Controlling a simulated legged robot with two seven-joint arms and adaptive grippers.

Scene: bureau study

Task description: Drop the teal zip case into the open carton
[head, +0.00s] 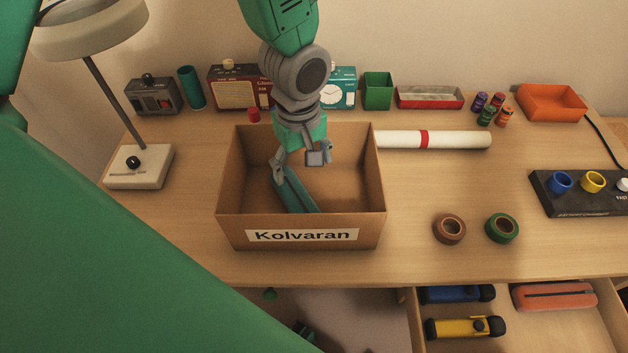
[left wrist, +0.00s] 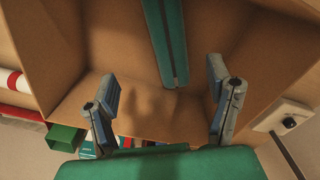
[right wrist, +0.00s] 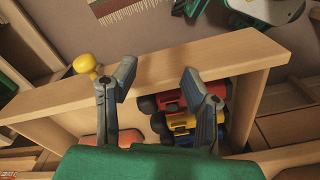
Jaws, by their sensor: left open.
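The teal zip case (head: 292,190) is inside the open carton (head: 299,237), which is labelled Kolvaran. The case lies tilted, and its lower end is hidden by the front wall. My left gripper (head: 304,160) points down into the carton, above and beside the case. In the left wrist view the two fingers (left wrist: 163,100) are spread apart with nothing between them, and the teal zip case (left wrist: 167,40) shows apart from them. My right gripper (right wrist: 158,85) is open and empty in the right wrist view, over an open drawer.
A lamp (head: 139,166) stands left of the carton. A white roll (head: 450,140) lies to its right, with two tape rolls (head: 449,229) in front. A radio (head: 238,88) and clock stand behind. The open drawer (head: 590,329) holds flashlights (head: 465,328) and a coral case (head: 553,296).

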